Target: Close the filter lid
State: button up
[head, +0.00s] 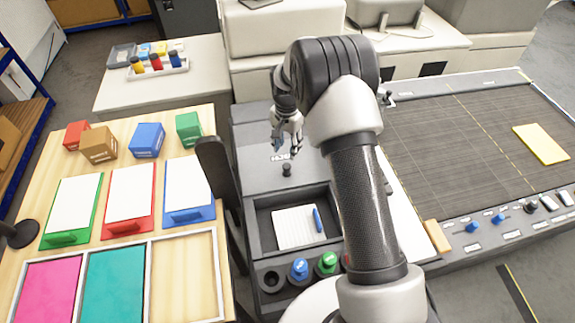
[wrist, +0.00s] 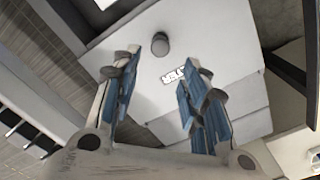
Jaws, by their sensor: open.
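A grey panel with a short dark knob (head: 287,170) and a small label, which looks like the filter lid (head: 262,168), is on the grey console left of my arm. In the wrist view the light lid (wrist: 225,60) shows with its knob (wrist: 160,43) and label beyond my fingers. I cannot tell whether the lid is raised or flush. My gripper (head: 287,140) is above the console, behind the knob in the head view. In the wrist view my gripper (wrist: 163,90) has its blue-padded fingers apart with nothing between them.
A recessed tray (head: 262,235) with a notepad and blue pen is in front of the lid, with a blue knob (head: 299,268) and green knob (head: 327,262) below. A dark upright panel (head: 213,175) stands left. A wide slatted bed (head: 455,130) lies right.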

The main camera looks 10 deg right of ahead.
aim_at(287, 166)
notch_tip(287, 166, down, 11)
dwell(0.3)
jog(key=shift+c, duration=0.5)
grip_shut()
